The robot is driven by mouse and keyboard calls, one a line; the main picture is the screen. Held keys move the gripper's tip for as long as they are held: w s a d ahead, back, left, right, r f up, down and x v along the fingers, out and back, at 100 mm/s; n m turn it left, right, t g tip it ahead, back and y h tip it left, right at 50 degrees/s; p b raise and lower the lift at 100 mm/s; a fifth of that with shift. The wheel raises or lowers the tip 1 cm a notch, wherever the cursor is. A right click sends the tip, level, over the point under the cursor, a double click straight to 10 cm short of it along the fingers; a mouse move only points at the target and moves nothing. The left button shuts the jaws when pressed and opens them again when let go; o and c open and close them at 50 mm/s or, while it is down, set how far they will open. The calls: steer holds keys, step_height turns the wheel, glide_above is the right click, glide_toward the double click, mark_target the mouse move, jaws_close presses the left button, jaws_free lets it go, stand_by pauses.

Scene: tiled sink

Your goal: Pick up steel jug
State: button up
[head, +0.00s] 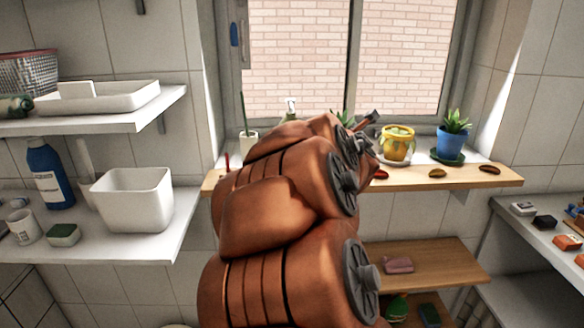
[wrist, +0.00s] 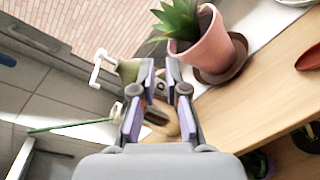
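No steel jug shows clearly in either view. My gripper (wrist: 160,80) is seen in the wrist view with its two fingers apart, above the wooden sill shelf. A small dark grey shape and a tan patch show in the gap between the fingers; I cannot tell what they are. A pink pot (wrist: 205,48) with a spiky plant stands on a brown saucer just right of the fingertips. A bottle with a white pump (wrist: 103,62) is just left of them.
The window shelf (head: 470,178) also holds a yellow pot (head: 397,143), a blue pot (head: 450,144) and small red and brown items. At the left, wall shelves carry a white bin (head: 132,200), a blue bottle (head: 48,172) and a white tray (head: 97,99). A lower wooden shelf (head: 432,262) is below.

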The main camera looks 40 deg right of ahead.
steer(key=f+n+t+y+b, duration=0.1)
steer(key=f+n, duration=0.1)
steer(key=n, duration=0.1)
steer(key=w+d+f+n+t+y+b, duration=0.1)
steer(key=f+n+b, duration=0.1)
steer(key=n, duration=0.2)
steer(key=w+d+f+n+t+y+b, duration=0.1)
steer(key=f+n+t+y, duration=0.1)
steer(key=n, duration=0.2)
steer(key=shift+w, duration=0.25)
steer(key=shift+w+a+f+n+t+y+b, duration=0.15)
steer(key=shift+f+n+y+b, duration=0.15)
steer(key=shift+n, duration=0.2)
steer(key=shift+s+d+f+n+t+y+b, duration=0.15)
steer(key=shift+n+y, duration=0.15)
steer(key=shift+n, duration=0.2)
steer(key=shift+w+a, duration=0.15)
steer(key=shift+w, duration=0.1)
steer(key=shift+x, duration=0.95)
steer(key=shift+p+x, duration=0.9)
steer(key=shift+x, duration=1.25)
steer(key=shift+w+f, duration=0.15)
steer(key=shift+w, duration=0.55)
